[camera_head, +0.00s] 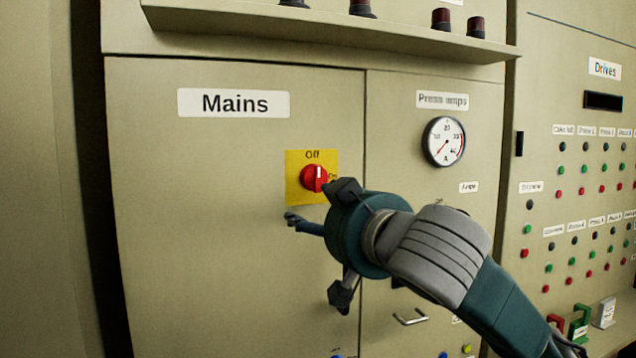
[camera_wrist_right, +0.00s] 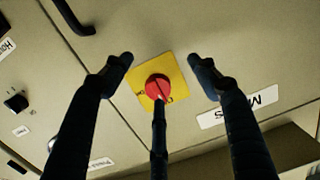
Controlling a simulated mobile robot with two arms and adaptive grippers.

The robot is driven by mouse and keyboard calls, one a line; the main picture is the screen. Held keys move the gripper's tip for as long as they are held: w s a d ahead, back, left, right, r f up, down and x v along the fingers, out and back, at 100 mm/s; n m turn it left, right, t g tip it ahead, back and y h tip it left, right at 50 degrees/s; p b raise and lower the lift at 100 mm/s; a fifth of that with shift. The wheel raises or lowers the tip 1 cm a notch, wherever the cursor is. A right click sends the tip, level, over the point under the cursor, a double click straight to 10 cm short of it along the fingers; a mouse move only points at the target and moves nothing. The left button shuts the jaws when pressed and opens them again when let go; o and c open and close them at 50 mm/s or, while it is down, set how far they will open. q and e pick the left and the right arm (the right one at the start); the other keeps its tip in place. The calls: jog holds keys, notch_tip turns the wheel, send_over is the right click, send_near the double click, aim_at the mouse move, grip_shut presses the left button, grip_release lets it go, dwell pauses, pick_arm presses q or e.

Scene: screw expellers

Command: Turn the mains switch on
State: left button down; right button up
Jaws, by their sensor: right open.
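The mains switch is a red rotary knob (camera_head: 313,178) on a yellow plate (camera_head: 297,193) below the "Mains" label (camera_head: 233,103). Its white mark points up towards "Off"; "On" is at the right. My right gripper (camera_head: 318,238) has three spread dark fingers, empty, in front of the cabinet just below and right of the knob. In the right wrist view the knob (camera_wrist_right: 157,86) lies between the open fingers (camera_wrist_right: 159,72); one fingertip overlaps its lower edge. I cannot tell whether it touches. My left gripper is not in view.
A shelf (camera_head: 330,33) with dark red lamps juts out above. A round gauge (camera_head: 444,141) is on the door to the right. The drives panel (camera_head: 585,190) with several buttons stands farther right. The mains door is clear at left.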

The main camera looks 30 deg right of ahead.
jog(key=m+t, duration=0.1)
send_near(319, 180)
jog(key=h, duration=0.1)
jog(key=p+x, duration=0.1)
jog(key=x, duration=0.5)
jog(key=p+x, duration=0.1)
jog(key=x, duration=0.3)
jog(key=shift+a+f+p, duration=0.1)
jog(key=shift+a+p, duration=0.2)
grip_shut()
jog(key=shift+w, duration=0.1)
